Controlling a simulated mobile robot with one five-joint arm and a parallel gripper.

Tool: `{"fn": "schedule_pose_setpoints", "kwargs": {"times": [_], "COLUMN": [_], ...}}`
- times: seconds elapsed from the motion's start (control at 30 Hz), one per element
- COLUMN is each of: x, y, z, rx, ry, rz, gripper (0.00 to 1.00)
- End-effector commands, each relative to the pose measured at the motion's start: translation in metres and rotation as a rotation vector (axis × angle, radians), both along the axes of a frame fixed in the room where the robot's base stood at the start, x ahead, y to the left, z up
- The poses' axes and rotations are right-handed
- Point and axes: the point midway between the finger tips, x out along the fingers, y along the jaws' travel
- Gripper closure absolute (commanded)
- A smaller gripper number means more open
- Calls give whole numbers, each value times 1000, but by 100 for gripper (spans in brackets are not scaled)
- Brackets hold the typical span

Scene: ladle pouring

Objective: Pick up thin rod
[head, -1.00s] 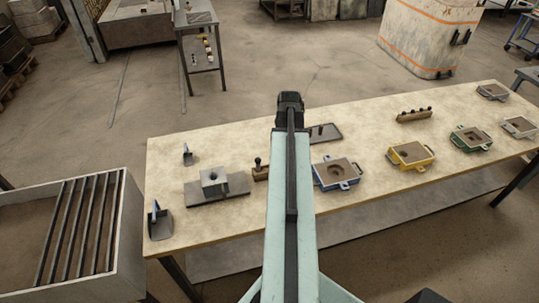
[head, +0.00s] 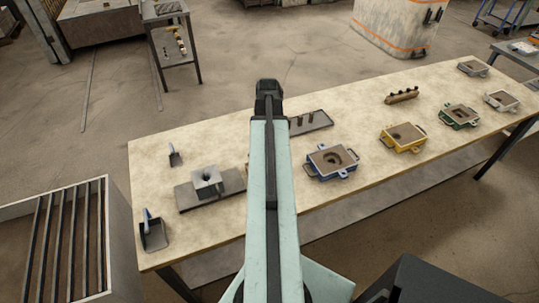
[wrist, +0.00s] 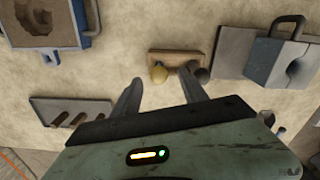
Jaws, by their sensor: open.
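No thin rod can be told for certain. In the wrist view a small wooden block (wrist: 166,55) holds a brass-coloured knob (wrist: 158,73) and a dark round-ended peg (wrist: 199,72), seen from above. My gripper (wrist: 160,80) is open, with one finger left of the knob and the other close to the dark peg. Nothing is visibly gripped. In the head view my gripper (head: 268,93) is over the far part of the table, and my arm hides the wooden block.
A grey block with a funnel hole (head: 208,182) lies left of my arm. A dark tray (head: 318,121) with upright pegs and a blue mould (head: 330,162) are right of it. Yellow (head: 402,138) and green (head: 459,116) moulds stand farther right. Bare table (head: 215,145) shows at the back left.

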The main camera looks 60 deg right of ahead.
Motion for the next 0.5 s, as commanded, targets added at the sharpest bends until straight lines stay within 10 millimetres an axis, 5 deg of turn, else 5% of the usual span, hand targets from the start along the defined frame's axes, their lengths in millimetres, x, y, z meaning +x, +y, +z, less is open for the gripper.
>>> {"fn": "schedule_pose_setpoints", "kwargs": {"times": [0.27,0.5], "x": [-1,-2], "y": [-1,-2], "z": [-48,-48], "rx": [0,0], "ry": [0,0], "rz": [-1,-1], "gripper": [49,49]}}
